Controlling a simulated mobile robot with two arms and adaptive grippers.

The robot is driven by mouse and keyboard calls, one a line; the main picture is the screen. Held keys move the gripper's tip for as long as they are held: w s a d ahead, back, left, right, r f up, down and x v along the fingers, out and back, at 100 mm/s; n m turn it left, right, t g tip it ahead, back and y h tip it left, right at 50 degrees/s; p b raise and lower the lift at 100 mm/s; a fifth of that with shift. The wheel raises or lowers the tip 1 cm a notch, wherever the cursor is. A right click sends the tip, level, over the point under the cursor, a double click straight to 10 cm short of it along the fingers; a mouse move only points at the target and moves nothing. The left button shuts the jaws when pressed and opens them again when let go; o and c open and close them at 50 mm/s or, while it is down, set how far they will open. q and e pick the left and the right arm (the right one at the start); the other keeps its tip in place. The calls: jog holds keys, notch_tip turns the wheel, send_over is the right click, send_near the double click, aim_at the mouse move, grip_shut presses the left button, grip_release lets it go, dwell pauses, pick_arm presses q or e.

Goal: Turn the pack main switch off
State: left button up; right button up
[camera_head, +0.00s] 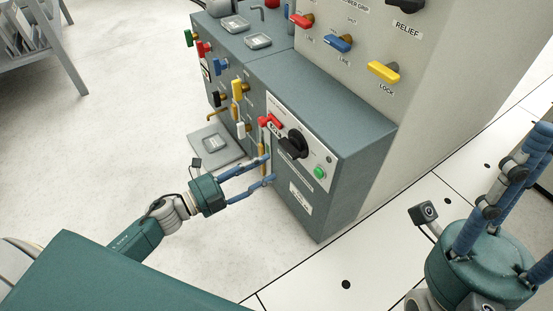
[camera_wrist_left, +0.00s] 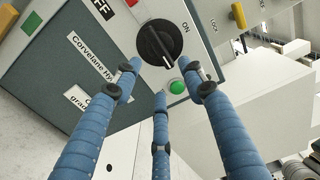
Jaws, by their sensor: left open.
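The pack main switch is a black rotary knob (camera_head: 293,144) on the pale plate of the grey-green cabinet. In the left wrist view, the knob (camera_wrist_left: 157,42) lies just beyond the fingers, with ON printed to its right and part of OFF at upper left. A green button (camera_head: 319,172) sits beside it. My left gripper (camera_head: 269,169) has its blue fingers spread, empty, in front of the cabinet face, left of and below the knob. I cannot see contact with the knob. My right gripper (camera_head: 510,180) is spread and empty at the lower right, away from the cabinet.
A red handle (camera_head: 270,121) sticks out close to the knob's left. Coloured levers, such as a yellow one (camera_head: 239,89), line the cabinet to the left. A taller panel with a yellow lock lever (camera_head: 384,71) rises behind. The floor (camera_head: 110,150) at left is clear.

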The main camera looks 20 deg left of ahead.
pick_arm(q)
jog(key=v, duration=0.3)
jog(key=shift+s+a, duration=0.25)
